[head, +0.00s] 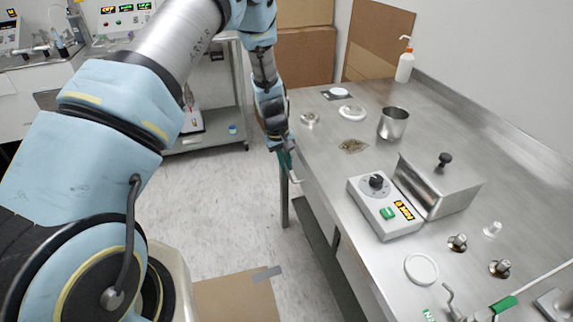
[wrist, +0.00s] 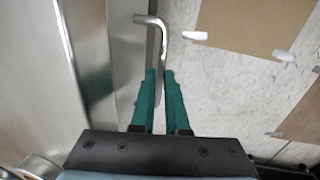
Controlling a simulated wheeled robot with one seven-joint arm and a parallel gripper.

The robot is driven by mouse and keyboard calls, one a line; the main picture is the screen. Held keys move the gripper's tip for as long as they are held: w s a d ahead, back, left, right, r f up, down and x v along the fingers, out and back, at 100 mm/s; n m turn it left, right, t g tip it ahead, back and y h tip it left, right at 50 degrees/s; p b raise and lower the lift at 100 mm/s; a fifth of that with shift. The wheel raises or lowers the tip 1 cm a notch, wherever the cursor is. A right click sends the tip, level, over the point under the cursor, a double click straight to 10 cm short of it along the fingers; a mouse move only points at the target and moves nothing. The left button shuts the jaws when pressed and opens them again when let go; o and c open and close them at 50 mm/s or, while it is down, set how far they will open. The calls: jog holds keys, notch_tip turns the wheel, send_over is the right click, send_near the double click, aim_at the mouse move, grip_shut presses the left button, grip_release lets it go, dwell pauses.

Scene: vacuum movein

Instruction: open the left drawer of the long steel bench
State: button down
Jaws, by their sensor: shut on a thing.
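The long steel bench (head: 335,165) runs along the right side of the head view. Its left drawer's bent metal handle (wrist: 161,36) stands out from the steel front (wrist: 122,60) in the wrist view. A short piece of this handle (head: 295,179) also shows below the bench edge in the head view. My gripper (wrist: 160,74) has its green fingers on both sides of the handle bar and is shut on it. In the head view my gripper (head: 287,160) is beside the bench's left edge. I cannot tell whether the drawer front stands out from the bench.
A control box (head: 384,207), a steel bath (head: 437,187), a steel beaker (head: 393,123) and a white bottle (head: 404,65) stand on the bench. A grey cart (head: 212,140) stands behind my arm. Cardboard (head: 238,297) lies on the floor. The floor left of the bench is mostly clear.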

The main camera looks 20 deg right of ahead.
jog(key=w+a+b, duration=0.3)
jog(key=a+b, duration=0.4)
jog(key=a, duration=2.1)
jog(key=shift+w+a, duration=0.2)
jog(key=shift+a, duration=0.05)
jog(key=c, duration=0.9)
grip_release()
jog(key=shift+b, duration=0.3)
jog(key=r, duration=0.3)
jog(key=a+r+b, duration=0.1)
jog(key=r, duration=0.3)
jog(key=a+r, duration=0.1)
jog(key=r, duration=0.2)
jog(key=shift+w+r, duration=0.15)
jog(key=shift+r, duration=0.2)
